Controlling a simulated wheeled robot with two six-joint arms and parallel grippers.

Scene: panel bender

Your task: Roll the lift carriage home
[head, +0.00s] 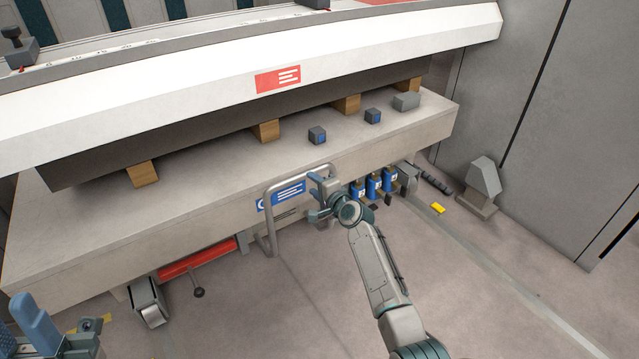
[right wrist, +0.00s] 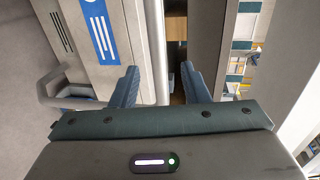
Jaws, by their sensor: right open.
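The lift carriage (head: 60,230) is a long pale grey bed standing across the head view. A grey tube handle (head: 268,230) stands out from its front beside a blue label (head: 266,202). My right gripper (head: 319,197) is at the right part of the handle, open. In the right wrist view a grey bar of the handle (right wrist: 155,45) runs between the two open blue fingers (right wrist: 160,76); I cannot tell whether they touch it. My left gripper (head: 60,335) shows only partly at the lower left corner, away from the handle.
A long white beam (head: 180,88) with a red label rests above wooden blocks (head: 265,130) on the carriage. Small dark blocks (head: 317,135) lie on the bed. Below are a red bar (head: 195,260), a wheel (head: 150,300) and blue units (head: 373,187). A grey post (head: 483,180) stands right. Floor in front is clear.

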